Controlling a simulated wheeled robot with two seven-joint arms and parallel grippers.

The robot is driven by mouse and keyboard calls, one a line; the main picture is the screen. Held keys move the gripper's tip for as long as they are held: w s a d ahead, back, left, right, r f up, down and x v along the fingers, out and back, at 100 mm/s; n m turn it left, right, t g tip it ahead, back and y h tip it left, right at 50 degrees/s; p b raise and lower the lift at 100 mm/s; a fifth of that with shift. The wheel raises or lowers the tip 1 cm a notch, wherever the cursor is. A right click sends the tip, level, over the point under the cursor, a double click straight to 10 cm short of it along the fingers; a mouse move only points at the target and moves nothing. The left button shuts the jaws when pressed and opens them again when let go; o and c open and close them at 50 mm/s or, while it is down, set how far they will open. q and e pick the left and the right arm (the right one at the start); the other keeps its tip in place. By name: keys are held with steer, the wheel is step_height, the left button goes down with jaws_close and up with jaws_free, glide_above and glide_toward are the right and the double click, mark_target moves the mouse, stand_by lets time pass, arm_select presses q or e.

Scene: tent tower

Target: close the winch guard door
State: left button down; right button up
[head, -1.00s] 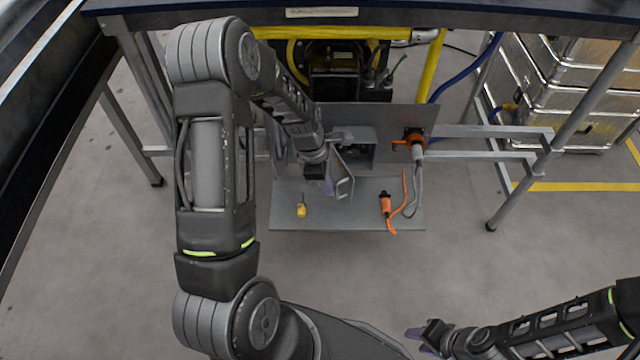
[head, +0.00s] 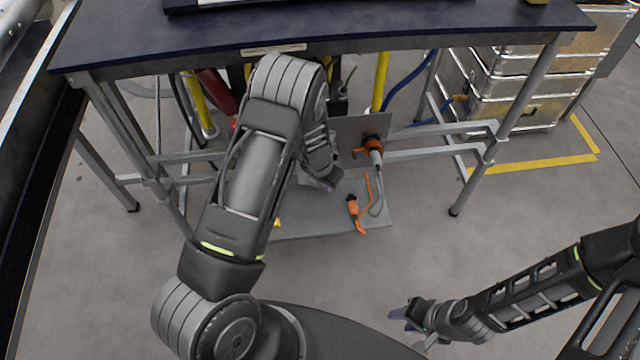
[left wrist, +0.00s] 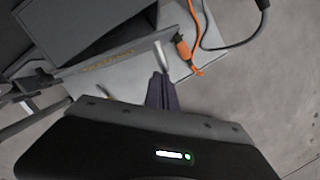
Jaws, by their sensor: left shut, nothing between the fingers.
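The winch guard door shows in the left wrist view as a narrow grey panel with yellow lettering (left wrist: 105,60), with a pale handle (left wrist: 160,54) near its right end. I cannot tell how far open it stands. In the head view my left arm hides the door and most of the winch housing. My left gripper (head: 325,183) is low over the grey base plate (head: 330,222). Its purple fingers are shut and empty, close to the handle in the left wrist view (left wrist: 162,90); contact is unclear. My right gripper (head: 412,325) is open and empty over the floor.
An orange plug (head: 353,206) with an orange strap lies on the base plate. An orange connector (head: 373,143) with a grey cable sits on the upright panel. The dark-topped table (head: 400,30) spans above, with metal legs both sides. Silver cases (head: 510,85) stand behind right.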

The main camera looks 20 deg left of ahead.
arm_select(q)
steer(key=shift+w+n+p, duration=0.4)
steer(key=shift+w+p, duration=0.2)
steer(key=shift+w, duration=0.5)
arm_select(e)
steer(key=shift+r, duration=0.9)
steer(key=shift+s, duration=0.1)
